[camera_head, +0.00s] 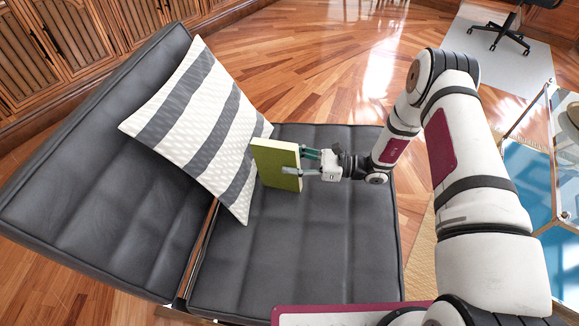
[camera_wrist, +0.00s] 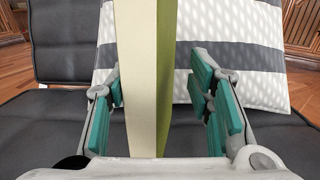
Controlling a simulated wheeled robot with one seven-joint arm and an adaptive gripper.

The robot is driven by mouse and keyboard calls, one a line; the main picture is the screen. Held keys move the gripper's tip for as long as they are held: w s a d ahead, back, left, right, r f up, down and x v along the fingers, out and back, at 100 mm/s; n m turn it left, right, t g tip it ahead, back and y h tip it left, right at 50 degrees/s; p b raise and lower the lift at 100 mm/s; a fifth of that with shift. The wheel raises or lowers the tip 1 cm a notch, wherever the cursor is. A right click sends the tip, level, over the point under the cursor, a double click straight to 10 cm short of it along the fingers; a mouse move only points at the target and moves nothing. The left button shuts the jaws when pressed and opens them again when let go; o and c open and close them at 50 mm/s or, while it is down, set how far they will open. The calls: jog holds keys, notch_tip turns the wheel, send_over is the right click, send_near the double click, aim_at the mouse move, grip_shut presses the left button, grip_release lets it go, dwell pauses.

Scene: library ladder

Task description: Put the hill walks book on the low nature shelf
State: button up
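A green book with a pale page edge (camera_head: 277,165) stands upright on the dark seat, close beside the striped cushion; its title is not legible. My gripper (camera_head: 303,163) is at the book's right edge, with one finger on each side. In the wrist view the book (camera_wrist: 145,75) rises between the teal finger pads (camera_wrist: 157,88). A gap shows between the book and the right pads; the left pads are very near its edge, and contact there is unclear. The fingers look open around the book. The low nature shelf cannot be made out.
A grey and white striped cushion (camera_head: 205,120) leans on the backrest of the dark padded chair (camera_head: 330,255). Wooden cabinets (camera_head: 75,40) line the upper left. A glass-topped table (camera_head: 540,160) stands at right. Open wooden floor (camera_head: 320,60) lies beyond the chair.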

jog(key=shift+w, duration=0.2)
jog(key=shift+s+a, duration=0.1)
jog(key=shift+s, duration=0.05)
grip_shut()
jog(key=shift+r, duration=0.2)
